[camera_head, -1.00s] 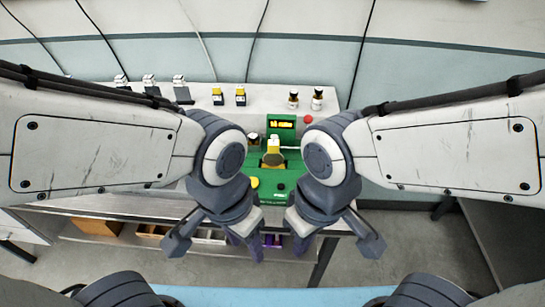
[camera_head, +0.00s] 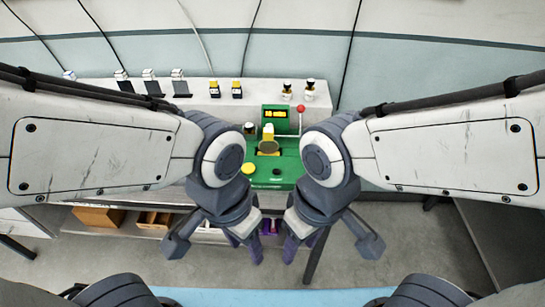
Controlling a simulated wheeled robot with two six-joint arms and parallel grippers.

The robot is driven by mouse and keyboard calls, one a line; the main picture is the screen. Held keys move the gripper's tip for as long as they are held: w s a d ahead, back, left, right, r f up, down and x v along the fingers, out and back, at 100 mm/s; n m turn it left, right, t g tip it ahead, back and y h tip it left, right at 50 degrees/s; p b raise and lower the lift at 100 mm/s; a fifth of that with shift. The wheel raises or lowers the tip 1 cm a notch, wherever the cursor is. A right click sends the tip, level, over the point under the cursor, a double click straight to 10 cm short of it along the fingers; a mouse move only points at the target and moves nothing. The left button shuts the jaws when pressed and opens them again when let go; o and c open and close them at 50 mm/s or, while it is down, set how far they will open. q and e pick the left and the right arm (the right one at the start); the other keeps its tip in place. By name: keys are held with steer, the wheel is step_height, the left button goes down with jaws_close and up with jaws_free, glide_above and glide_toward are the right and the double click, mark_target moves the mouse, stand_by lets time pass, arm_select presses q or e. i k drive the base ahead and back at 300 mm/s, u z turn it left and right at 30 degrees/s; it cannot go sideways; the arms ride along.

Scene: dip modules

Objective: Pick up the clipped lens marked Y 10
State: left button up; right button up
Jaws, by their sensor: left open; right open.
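Two small clips with yellow and black parts stand on the bench in the head view, one on the left (camera_head: 214,90) and one on the right (camera_head: 237,90). Several pale-topped pieces on dark bases, one of them here (camera_head: 150,82), stand to their left. No marking is legible, so I cannot tell which piece is Y 10. My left gripper (camera_head: 217,246) is open and empty in front of the bench. My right gripper (camera_head: 331,246) is open and empty, also in front of it and well apart from all the pieces.
A green machine (camera_head: 285,179) with a lit display, a yellow-topped part and a red-knobbed lever (camera_head: 300,108) stands mid-bench. Two small dark-topped bottles (camera_head: 310,89) stand behind it at right. Brown boxes (camera_head: 99,216) sit on a lower shelf. My forearms hide parts of the bench.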

mark_target(268, 145)
steer(key=u, duration=0.2)
steer(key=k, duration=0.2)
steer(key=z, duration=0.6)
steer(key=i, duration=1.15)
steer(key=u, duration=0.7)
